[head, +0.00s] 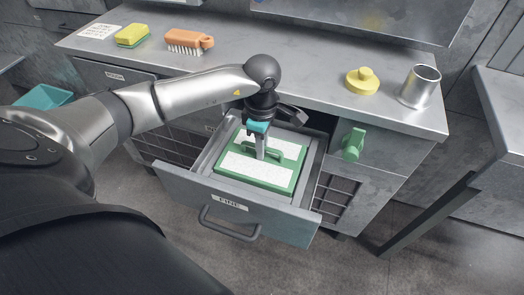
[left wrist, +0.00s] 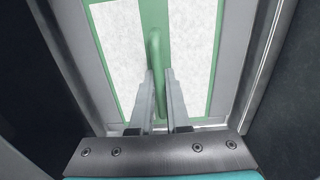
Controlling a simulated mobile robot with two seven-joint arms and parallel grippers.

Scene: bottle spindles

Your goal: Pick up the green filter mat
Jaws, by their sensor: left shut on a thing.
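The green filter mat (head: 258,181) has white panels and a raised green handle across its middle. It lies flat inside the open drawer (head: 280,225), whose front label reads FINE. My left gripper (head: 262,152) reaches down from above and is shut on the mat's handle. In the left wrist view, the two fingers (left wrist: 160,98) stand on either side of the green handle (left wrist: 155,55), with the white and green mat (left wrist: 202,40) below. My right gripper is not in view.
On the metal counter (head: 290,75) are a yellow-green sponge (head: 132,36), an orange brush (head: 188,42), a yellow knobbed piece (head: 362,81) and a metal cup (head: 419,86). A green knob (head: 352,144) is right of the drawer. The drawer walls surround the mat closely.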

